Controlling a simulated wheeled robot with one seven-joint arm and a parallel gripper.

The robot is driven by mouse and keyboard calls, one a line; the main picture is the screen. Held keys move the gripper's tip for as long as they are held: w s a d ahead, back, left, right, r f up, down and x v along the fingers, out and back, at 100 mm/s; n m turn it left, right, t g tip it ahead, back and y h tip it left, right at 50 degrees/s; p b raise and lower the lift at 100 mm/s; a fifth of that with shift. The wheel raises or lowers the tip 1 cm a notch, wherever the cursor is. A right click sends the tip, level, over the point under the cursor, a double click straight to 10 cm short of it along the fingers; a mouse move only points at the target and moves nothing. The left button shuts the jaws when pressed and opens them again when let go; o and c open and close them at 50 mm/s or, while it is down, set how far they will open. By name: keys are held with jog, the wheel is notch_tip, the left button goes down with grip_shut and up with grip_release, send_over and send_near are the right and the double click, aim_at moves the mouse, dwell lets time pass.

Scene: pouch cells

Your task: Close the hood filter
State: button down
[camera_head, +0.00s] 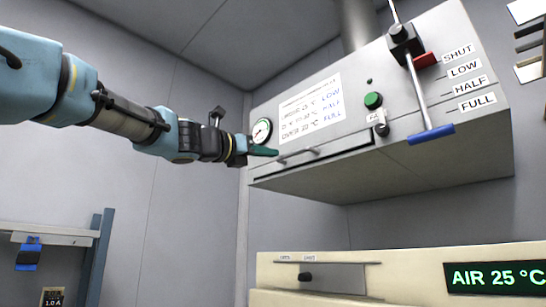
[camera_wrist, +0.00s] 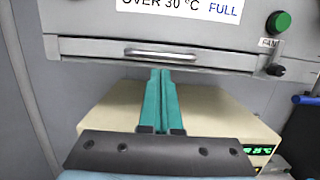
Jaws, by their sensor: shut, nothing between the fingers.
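The hood (camera_head: 430,160) is a grey box high on the wall. The filter is a flat drawer-like panel low on its front, with a metal bar handle (camera_head: 298,155); the handle also shows in the wrist view (camera_wrist: 160,56). A dark line runs along the panel's lower edge. I cannot tell for sure how far the panel stands out. My gripper (camera_head: 272,152) has its green fingers shut and empty, at the left end of the handle in the head view. In the wrist view the fingertips (camera_wrist: 160,72) lie just below the handle's middle; contact cannot be told.
A gauge (camera_head: 262,131), a green button (camera_head: 373,100) and a fan knob (camera_head: 381,129) sit on the hood front. A lever with a blue grip (camera_head: 431,134) hangs at right beside SHUT, LOW, HALF and FULL labels. Below stands a cream unit (camera_head: 400,257) reading AIR 25 °C.

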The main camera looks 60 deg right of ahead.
jog(key=b+v, duration=0.3)
jog(key=v, duration=0.5)
jog(key=shift+a+b, duration=0.15)
jog(key=shift+b, duration=0.2)
jog(key=shift+w+r, duration=0.1)
jog(key=shift+r, duration=0.05)
